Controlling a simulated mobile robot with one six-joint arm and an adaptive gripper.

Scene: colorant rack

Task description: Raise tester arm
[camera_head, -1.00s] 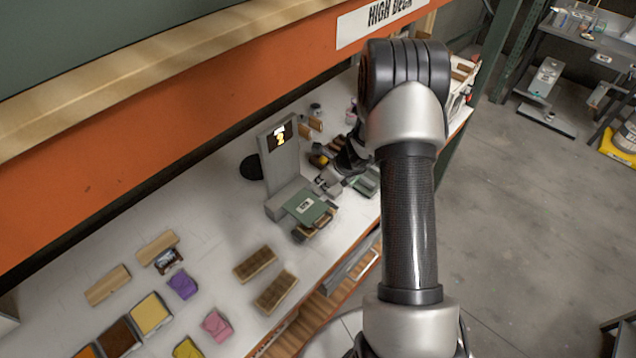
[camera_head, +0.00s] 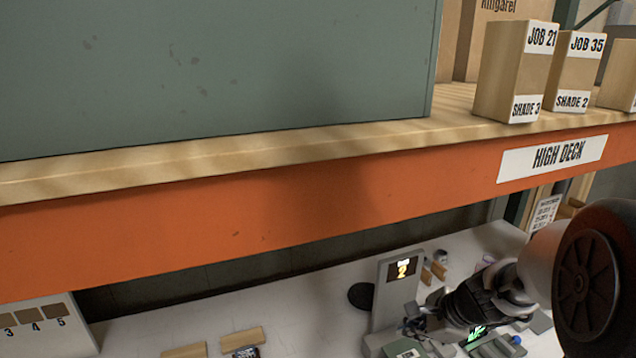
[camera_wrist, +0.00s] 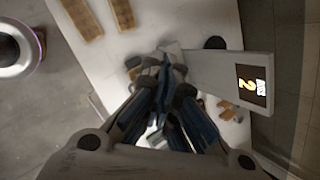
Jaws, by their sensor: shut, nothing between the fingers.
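The tester is a grey upright column (camera_head: 388,300) with a small lit screen reading 2, seen under the orange beam. Its green-topped base (camera_head: 404,350) is cut by the lower picture edge. In the wrist view the column (camera_wrist: 212,68) extends to the right of my fingers, screen at its far end. My gripper (camera_head: 412,322) is in front of the column's lower part. In the wrist view my gripper (camera_wrist: 163,65) has its fingers shut and empty, tips close to the column's lower end. Contact cannot be told. The tester arm is not clearly visible; my fingers cover that area.
The orange beam (camera_head: 260,235) of the high deck crosses above the white worktop (camera_head: 300,315). Boxes (camera_head: 512,75) stand on the deck. Wooden blocks (camera_head: 240,339) lie left of the tester, and a dark round object (camera_head: 361,296) is beside it. Small items clutter its right.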

